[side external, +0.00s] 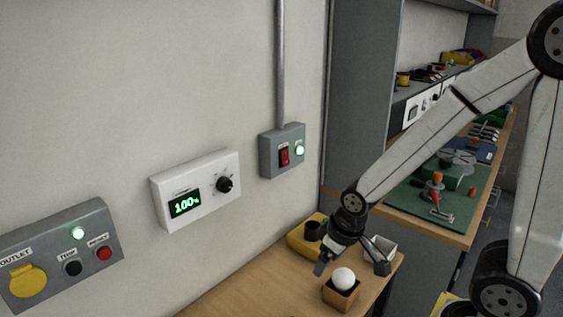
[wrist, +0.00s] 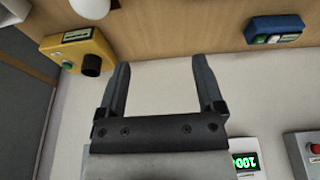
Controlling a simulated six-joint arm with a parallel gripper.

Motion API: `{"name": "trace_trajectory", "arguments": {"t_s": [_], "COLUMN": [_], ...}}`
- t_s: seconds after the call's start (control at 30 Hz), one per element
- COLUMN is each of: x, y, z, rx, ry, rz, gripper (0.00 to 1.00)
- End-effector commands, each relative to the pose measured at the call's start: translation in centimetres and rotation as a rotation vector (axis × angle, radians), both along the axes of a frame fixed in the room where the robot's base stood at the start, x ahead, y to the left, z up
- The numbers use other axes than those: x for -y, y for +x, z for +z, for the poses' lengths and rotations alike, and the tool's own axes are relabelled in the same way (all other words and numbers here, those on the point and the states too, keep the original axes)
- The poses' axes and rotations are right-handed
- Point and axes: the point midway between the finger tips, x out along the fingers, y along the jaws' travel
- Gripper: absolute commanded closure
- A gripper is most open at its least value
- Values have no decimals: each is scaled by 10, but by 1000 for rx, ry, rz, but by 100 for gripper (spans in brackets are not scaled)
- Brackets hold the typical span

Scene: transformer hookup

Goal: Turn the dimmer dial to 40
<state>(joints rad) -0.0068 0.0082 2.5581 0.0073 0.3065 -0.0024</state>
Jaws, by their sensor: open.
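The white dimmer box (side external: 196,188) is on the wall in the side external view. Its display (side external: 186,204) reads 100% in green. The black dimmer dial (side external: 224,185) is to the right of the display. In the wrist view part of the dimmer box shows at the bottom right, its green display (wrist: 245,161) upside down; the dial is not visible there. My gripper (side external: 351,263) is open, low over the table and well away from the dial. In the wrist view my open gripper (wrist: 161,68) has nothing between its fingers.
A grey switch box (side external: 282,150) with a red rocker is right of the dimmer; a grey outlet box (side external: 62,252) is left. A white bulb (side external: 344,277) in a wooden holder and a yellow box (side external: 303,238) are close to my gripper. The wall before the dimmer is clear.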

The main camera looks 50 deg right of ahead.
Motion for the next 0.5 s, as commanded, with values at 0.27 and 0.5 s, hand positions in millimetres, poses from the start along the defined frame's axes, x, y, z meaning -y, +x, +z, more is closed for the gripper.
{"name": "trace_trajectory", "arguments": {"t_s": [0.27, 0.5], "x": [-13, -27], "y": [37, 79], "z": [3, 15], "rx": [196, 445], "ry": [15, 28], "rz": [15, 22], "gripper": [14, 14]}}
